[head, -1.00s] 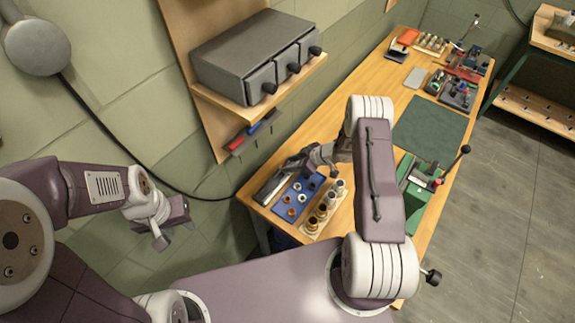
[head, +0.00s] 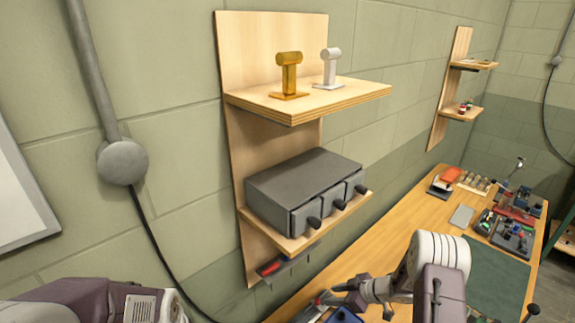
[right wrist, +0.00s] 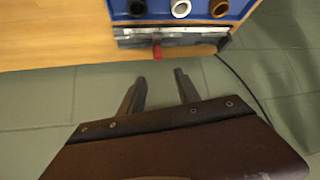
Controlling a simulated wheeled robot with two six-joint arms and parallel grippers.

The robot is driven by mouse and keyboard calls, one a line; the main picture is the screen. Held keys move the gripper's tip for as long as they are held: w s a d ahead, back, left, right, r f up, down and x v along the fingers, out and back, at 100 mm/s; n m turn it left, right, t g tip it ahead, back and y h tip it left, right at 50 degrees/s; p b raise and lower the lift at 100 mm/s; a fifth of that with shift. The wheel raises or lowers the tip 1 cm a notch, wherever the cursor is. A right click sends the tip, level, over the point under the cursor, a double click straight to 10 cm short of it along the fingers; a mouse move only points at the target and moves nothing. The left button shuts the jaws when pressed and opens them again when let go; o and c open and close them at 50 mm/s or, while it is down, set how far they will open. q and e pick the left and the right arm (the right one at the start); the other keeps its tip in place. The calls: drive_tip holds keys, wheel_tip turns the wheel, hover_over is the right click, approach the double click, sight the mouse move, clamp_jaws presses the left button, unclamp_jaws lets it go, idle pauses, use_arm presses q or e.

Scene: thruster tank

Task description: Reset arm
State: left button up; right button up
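My right arm reaches over the near end of the wooden workbench (head: 400,243) in the head view. My right gripper (head: 337,299) is small there, close to the blue tray. In the right wrist view my right gripper (right wrist: 160,90) has its two fingers apart with nothing between them. The fingers point toward the bench edge, where a grey metal tool with a red part (right wrist: 157,53) lies. My left arm (head: 110,300) shows only in the lower left of the head view. Its gripper is out of the picture.
A blue tray (right wrist: 223,14) with rings sits beyond the grey tool. On the wall, a shelf holds a gold stand (head: 289,75) and a white stand (head: 330,68). A grey drawer unit (head: 305,185) is below. A green mat (head: 497,275) lies on the bench.

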drive_tip(key=w+a+r+m+t+h+b, duration=0.1)
drive_tip(key=w+a+r+t+h+b, duration=0.15)
drive_tip(key=r, duration=0.45)
drive_tip(key=w+a+r+m+t+h+b, duration=0.1)
drive_tip(key=a+r+m+t+b, duration=0.1)
drive_tip(key=a+r+b, duration=0.35)
drive_tip(key=s+d+f+m+g+h, duration=0.1)
drive_tip(key=s+f+m+g, duration=0.1)
drive_tip(key=s, duration=0.6)
drive_tip(key=s+d+f+m+g+h, duration=0.1)
drive_tip(key=s+d+f+m+g, duration=0.1)
drive_tip(key=s, duration=0.6)
drive_tip(key=s+d+f+m+g+h, duration=0.1)
drive_tip(key=s+d+f+m+g, duration=0.1)
drive_tip(key=s, duration=0.7)
drive_tip(key=f+m+g+p, duration=0.1)
drive_tip(key=m+g, duration=0.1)
drive_tip(key=g, duration=0.1)
drive_tip(key=shift+d, duration=0.2)
drive_tip(key=shift+s+f, duration=0.1)
drive_tip(key=shift+s, duration=0.1)
drive_tip(key=shift+w, duration=0.1)
